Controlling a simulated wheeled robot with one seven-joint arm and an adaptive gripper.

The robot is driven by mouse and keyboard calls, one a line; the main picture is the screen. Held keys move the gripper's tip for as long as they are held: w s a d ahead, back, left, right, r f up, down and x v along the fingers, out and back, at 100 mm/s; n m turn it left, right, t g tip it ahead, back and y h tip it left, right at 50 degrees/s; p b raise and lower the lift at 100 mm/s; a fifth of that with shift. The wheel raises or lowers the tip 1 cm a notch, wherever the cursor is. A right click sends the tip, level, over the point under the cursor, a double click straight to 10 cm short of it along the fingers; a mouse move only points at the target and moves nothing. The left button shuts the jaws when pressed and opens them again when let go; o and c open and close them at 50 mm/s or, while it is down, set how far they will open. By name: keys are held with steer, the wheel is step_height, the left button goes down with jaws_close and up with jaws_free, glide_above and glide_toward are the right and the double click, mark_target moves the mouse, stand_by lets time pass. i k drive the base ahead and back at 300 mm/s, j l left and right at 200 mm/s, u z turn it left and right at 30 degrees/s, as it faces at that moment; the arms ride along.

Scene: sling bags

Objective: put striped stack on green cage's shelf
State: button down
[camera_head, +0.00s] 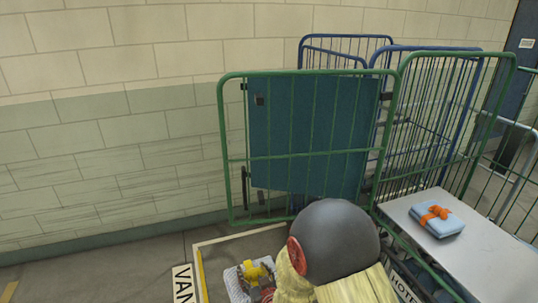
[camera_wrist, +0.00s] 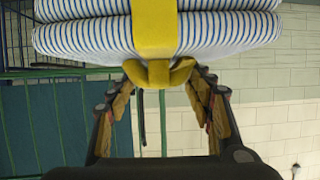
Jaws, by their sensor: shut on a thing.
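The striped stack (camera_wrist: 85,38), white with thin blue stripes and a yellow band, hangs by its yellow bow in my gripper (camera_wrist: 160,78). The fingers are shut on the bow. In the head view the striped stack (camera_head: 234,284) shows at the bottom, left of my arm, partly hidden. The green cage (camera_head: 222,150) stands right of centre, with a teal panel on its left side. Its light grey shelf (camera_head: 490,262) is at the right, apart from the stack.
A blue bundle with an orange ribbon (camera_head: 440,222) lies on the shelf towards its back left. The shelf's front and right are bare. Blue cages (camera_head: 345,40) stand behind. A floor sign starting "VAN" (camera_head: 183,286) lies left of the stack. A block wall (camera_head: 110,130) runs behind.

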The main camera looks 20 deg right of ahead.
mark_target(493, 263)
steer(key=i+u, duration=0.35)
steer(key=i+l+u, duration=0.1)
steer(key=u, duration=0.3)
steer(key=i+l+u, duration=0.15)
steer(key=u, duration=0.2)
steer(key=i+l+u, duration=0.1)
steer(key=u, duration=0.65)
steer(key=i+l+u, duration=0.1)
steer(key=u, duration=0.65)
steer(key=l+u, duration=0.25)
steer(key=u, duration=0.5)
steer(key=l+u, duration=0.2)
steer(key=u, duration=0.55)
steer(key=l+u, duration=0.2)
steer(key=u, duration=0.55)
steer(key=k+l+u, duration=0.1)
steer(key=u, duration=0.6)
steer(key=k+l+u, duration=0.1)
steer(key=u, duration=0.65)
steer(key=k+u, duration=0.15)
steer(key=u, duration=0.6)
